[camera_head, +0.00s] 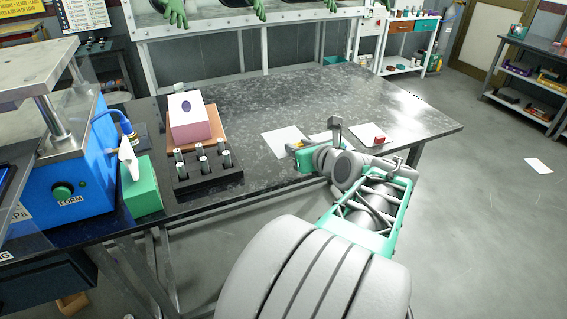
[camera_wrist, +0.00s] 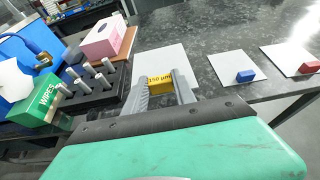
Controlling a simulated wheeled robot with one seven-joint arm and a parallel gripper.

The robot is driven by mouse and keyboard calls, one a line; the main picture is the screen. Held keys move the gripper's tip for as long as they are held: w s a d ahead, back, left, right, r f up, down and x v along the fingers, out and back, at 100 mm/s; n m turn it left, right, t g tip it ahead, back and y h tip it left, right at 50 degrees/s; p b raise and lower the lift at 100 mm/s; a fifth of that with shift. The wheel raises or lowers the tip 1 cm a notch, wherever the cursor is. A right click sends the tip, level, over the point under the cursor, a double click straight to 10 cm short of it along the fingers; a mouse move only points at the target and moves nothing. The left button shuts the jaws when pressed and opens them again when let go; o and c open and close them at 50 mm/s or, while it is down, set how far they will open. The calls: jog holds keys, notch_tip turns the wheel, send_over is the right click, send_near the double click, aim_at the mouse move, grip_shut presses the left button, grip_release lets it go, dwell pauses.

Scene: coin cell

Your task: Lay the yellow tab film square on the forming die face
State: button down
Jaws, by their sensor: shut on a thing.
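The yellow tab film (camera_wrist: 158,80), a small block-like piece with dark print, is between the two fingers of my gripper (camera_wrist: 162,88) in the wrist view. The fingers are shut on it, over or at a white sheet (camera_wrist: 170,58); I cannot tell whether it touches the sheet. In the head view my gripper (camera_head: 300,148) is at the table's near edge, partly hidden by my wrist. The blue press (camera_head: 65,165) with a FORM label stands at the far left, well away from my gripper. Its die face cannot be made out clearly.
A black rack (camera_head: 207,170) of upright metal cylinders, a pink-and-white box (camera_head: 190,117) and a green WIPES box (camera_head: 142,187) stand between my gripper and the press. A blue block (camera_wrist: 245,76) and a red block (camera_head: 380,140) lie on sheets to the right. The table's back is clear.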

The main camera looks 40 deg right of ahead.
jog(key=w+d+f, duration=0.1)
jog(key=f, duration=0.1)
jog(key=w+d+f, duration=0.1)
jog(key=w+f, duration=0.1)
jog(key=w+d+f, duration=0.1)
jog(key=w+f, duration=0.1)
jog(key=shift+w+d+b, duration=0.15)
jog(key=shift+d+b, duration=0.1)
jog(key=shift+b, duration=0.1)
jog(key=f, duration=0.4)
jog(key=shift+w+d, duration=0.2)
jog(key=shift+w, duration=0.2)
jog(key=c, duration=1)
grip_release()
jog(key=shift+f, duration=0.15)
jog(key=shift+c, duration=0.2)
